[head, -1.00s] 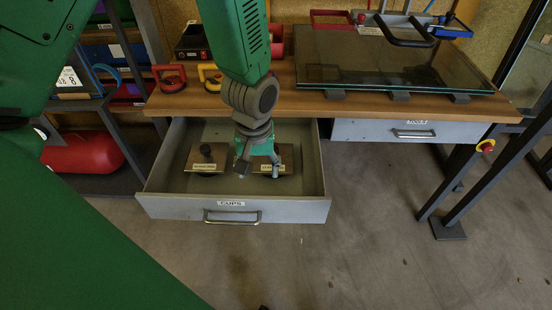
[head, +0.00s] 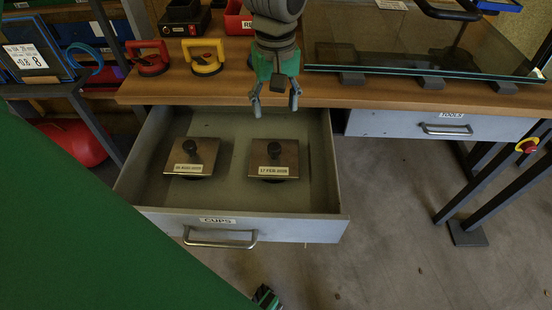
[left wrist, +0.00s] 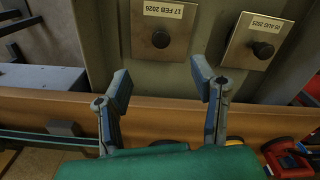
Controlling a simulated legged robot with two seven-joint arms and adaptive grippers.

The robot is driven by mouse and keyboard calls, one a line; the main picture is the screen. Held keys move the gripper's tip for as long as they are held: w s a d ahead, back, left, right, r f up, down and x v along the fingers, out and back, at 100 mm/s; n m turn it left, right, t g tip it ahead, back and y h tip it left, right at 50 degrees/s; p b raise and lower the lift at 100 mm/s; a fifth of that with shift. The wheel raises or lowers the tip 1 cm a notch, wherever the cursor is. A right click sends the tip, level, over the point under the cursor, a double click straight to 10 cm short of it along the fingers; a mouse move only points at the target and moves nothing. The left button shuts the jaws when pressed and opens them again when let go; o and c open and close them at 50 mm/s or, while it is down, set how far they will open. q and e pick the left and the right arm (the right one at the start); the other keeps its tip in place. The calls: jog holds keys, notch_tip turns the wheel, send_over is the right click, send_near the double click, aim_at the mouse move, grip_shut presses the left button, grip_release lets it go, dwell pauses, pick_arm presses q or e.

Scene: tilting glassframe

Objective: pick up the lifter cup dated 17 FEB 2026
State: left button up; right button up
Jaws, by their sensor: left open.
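The lifter cup labelled 17 FEB 2026 (head: 273,158) stands on the right in the open drawer, a brown square plate with a dark knob. It also shows at the upper left of the left wrist view (left wrist: 146,56). A similar cup (head: 191,157), whose label reads 05 AUG 2025 in the left wrist view (left wrist: 240,52), stands to its left. My left gripper (head: 274,103) is open and empty, at the drawer's back edge in the picture, behind the dated cup and apart from it. A small green and dark part at the bottom edge may be my right gripper (head: 266,297).
The drawer marked CUPS (head: 300,229) is pulled out from the workbench (head: 140,91). A closed TOOLS drawer (head: 400,124) is to the right, under a glass pane (head: 400,48). Red (head: 150,62) and yellow (head: 205,62) handled lifters stand on the bench at left.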

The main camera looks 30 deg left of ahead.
pick_arm(q)
jog(key=f, duration=0.1)
jog(key=b, duration=0.2)
send_over(274, 146)
jog(key=f, duration=0.7)
jog(key=shift+s+f, duration=0.1)
jog(key=shift+s, duration=0.1)
jog(key=shift+d+f+b, duration=0.15)
jog(key=shift+f+b, duration=0.45)
jog(key=shift+f, duration=0.45)
notch_tip(274, 146, down, 4)
jog(key=shift+w+f+b, duration=0.1)
jog(key=shift+w+b, duration=0.05)
jog(key=shift+b, duration=0.7)
pick_arm(e)
jog(key=f, duration=0.5)
jog(key=shift+w+a+f, duration=0.15)
jog(key=shift+a, duration=0.05)
pick_arm(q)
grip_shut()
